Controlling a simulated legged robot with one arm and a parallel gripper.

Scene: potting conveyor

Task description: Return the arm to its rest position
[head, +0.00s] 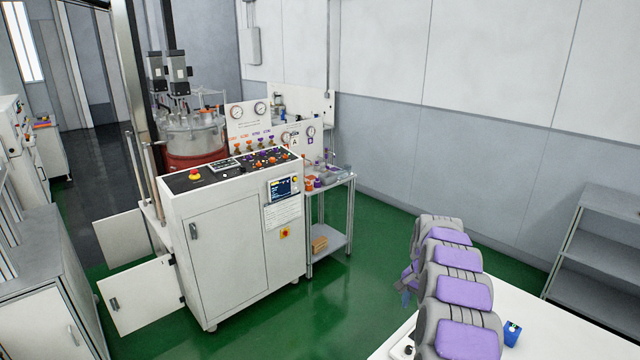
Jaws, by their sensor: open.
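Grey shelves (600,250) stand right. Green floor (375,260) lies clear between.

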